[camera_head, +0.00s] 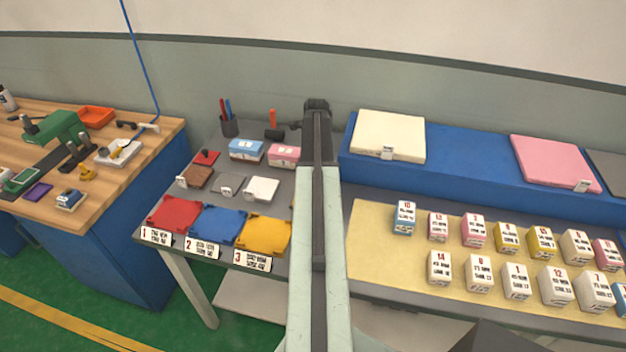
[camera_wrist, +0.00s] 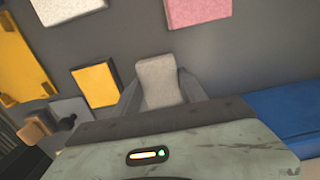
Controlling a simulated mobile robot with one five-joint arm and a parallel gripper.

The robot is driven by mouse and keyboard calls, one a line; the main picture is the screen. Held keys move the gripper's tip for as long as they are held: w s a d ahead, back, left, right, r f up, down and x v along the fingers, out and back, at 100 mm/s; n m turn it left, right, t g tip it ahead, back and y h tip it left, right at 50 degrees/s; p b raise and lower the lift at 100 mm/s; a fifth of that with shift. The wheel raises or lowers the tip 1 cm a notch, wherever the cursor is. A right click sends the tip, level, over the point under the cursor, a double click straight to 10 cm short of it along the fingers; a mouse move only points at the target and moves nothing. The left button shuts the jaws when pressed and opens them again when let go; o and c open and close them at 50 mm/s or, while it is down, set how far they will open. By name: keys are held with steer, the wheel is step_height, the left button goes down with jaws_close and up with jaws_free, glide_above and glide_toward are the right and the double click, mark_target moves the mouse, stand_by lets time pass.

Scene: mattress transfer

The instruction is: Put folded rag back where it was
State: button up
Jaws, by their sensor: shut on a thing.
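My gripper (camera_wrist: 160,88) shows in the wrist view with a dark finger on each side of a pale grey, block-shaped piece, which I take to be the folded rag (camera_wrist: 158,78). The gripper is shut on it. The grey table top (camera_wrist: 235,55) lies around it. In the head view my arm covers the middle of the table, and I cannot make out the rag there. Whether the rag touches the table is not clear.
A yellow pad (camera_wrist: 96,85), a pink pad (camera_wrist: 197,10) and a yellow tray (camera_wrist: 20,62) lie nearby. A hammer (camera_head: 273,128), a pen cup (camera_head: 229,127) and a pink box (camera_head: 283,154) stand left of my arm. A blue platform (camera_head: 465,158) rises at right.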

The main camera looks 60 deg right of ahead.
step_height(320, 180, down, 2)
steer(key=shift+f+b, duration=0.2)
steer(key=shift+b, duration=0.35)
steer(key=shift+r, duration=0.2)
steer(key=shift+f, duration=0.15)
steer(key=o, duration=1.2)
step_height(320, 180, up, 12)
steer(key=p, duration=1.2)
steer(key=shift+s+r, duration=0.15)
steer(key=shift+r, duration=0.05)
